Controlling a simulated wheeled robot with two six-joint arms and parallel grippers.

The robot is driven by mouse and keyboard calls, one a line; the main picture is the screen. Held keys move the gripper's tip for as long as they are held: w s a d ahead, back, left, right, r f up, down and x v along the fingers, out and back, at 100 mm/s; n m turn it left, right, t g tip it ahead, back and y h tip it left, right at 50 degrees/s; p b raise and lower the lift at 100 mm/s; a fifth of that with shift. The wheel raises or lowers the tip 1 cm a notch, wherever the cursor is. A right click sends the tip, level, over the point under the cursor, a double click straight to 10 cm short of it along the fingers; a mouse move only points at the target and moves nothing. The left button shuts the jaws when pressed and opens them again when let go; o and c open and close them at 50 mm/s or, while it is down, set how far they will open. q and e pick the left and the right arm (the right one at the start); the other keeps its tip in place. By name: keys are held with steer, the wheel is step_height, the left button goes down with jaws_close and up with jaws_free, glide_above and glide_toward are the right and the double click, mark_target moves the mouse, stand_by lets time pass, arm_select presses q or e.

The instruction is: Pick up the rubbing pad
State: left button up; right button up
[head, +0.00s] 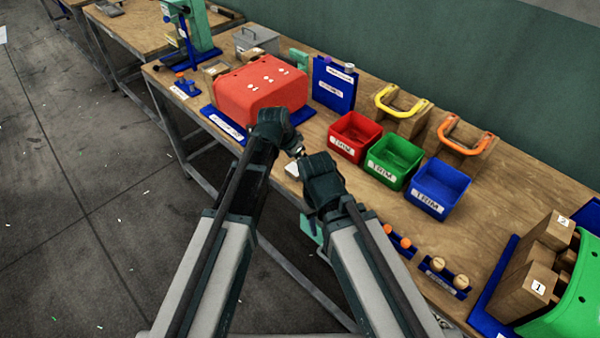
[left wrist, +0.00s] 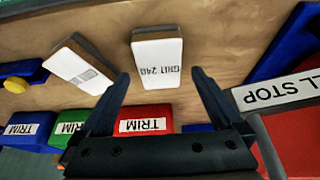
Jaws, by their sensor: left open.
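Red (head: 355,136), green (head: 393,160) and blue (head: 438,187) TRIM bins stand behind the grippers. A red press block (head: 262,88) is to the left. Small racks with orange (head: 398,239) and wooden knobs (head: 445,270) sit along the right front. A green-and-wood fixture (head: 565,300) is far right.

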arm_select(q)
steer(key=shift+b+x, duration=0.6)
steer(key=shift+x, duration=0.6)
arm_select(e)
step_height(320, 180, down, 2)
arm_select(q)
steer(key=shift+s+r, duration=0.1)
steer(key=c, duration=1.4)
